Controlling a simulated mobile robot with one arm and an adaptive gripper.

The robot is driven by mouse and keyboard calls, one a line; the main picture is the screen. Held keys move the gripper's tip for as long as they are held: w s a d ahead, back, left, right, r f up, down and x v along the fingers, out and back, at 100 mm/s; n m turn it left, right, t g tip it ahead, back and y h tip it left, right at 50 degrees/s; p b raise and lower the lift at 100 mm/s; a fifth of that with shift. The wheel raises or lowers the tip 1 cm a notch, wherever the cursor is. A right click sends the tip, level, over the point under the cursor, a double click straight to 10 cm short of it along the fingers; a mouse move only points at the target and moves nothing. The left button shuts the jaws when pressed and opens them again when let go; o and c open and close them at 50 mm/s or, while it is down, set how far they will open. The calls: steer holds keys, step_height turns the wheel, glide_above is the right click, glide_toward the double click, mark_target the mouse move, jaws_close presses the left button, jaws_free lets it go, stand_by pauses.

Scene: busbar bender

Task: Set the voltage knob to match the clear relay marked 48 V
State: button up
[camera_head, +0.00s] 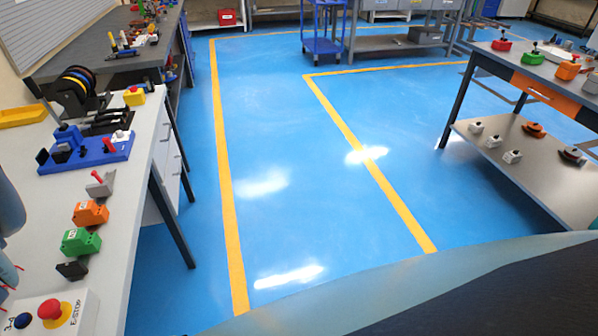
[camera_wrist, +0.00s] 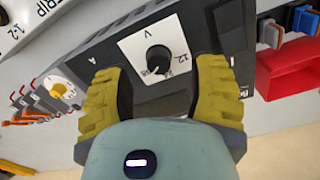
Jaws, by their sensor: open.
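In the wrist view, a round black voltage knob (camera_wrist: 158,58) sits on a white dial plate (camera_wrist: 135,46) marked V, with small numbers beside it, 12 among them. The plate is on the face of a dark box (camera_wrist: 186,22). Which number the knob's pointer meets is too small to tell. My gripper (camera_wrist: 158,80) has two yellow-padded fingers, open and spread wide to the left and right of the knob. Both fingers look apart from the knob. I cannot make out a clear relay marked 48 V in either view.
In the wrist view, a white dial with a yellow knob (camera_wrist: 62,91) is at left and a red bin (camera_wrist: 288,70) at right. In the head view, a white bench (camera_head: 130,195) holds a green box (camera_head: 80,241) and E-stop (camera_head: 50,310). The blue floor (camera_head: 300,190) is clear.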

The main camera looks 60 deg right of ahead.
step_height(320, 180, up, 9)
steer(key=shift+d+r, duration=0.15)
stand_by(0.7)
